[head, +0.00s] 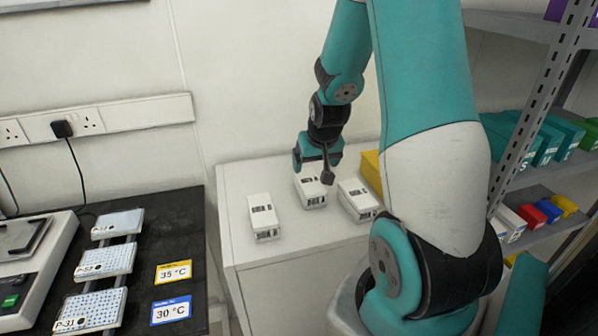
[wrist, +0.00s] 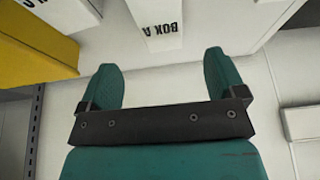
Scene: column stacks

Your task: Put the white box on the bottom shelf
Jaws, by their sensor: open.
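Three white boxes stand on a white cabinet top: a left one (head: 263,217), a middle one (head: 312,192) and a right one (head: 358,201). My gripper (head: 326,168) is over the middle box and hides part of it. In the wrist view my gripper (wrist: 163,62) is open, with nothing between its fingers. A white box marked "BOX A" (wrist: 162,22) lies just beyond the fingertips, roughly centred between them. Another white box (wrist: 62,14) is partly cut off at top left. The shelf unit's lower visible shelf (head: 540,238) is at right.
A yellow box (head: 372,172) stands behind the right white box, partly hidden by my arm. A perforated upright (head: 530,110) edges the unit. A black bench (head: 165,235) is at left.

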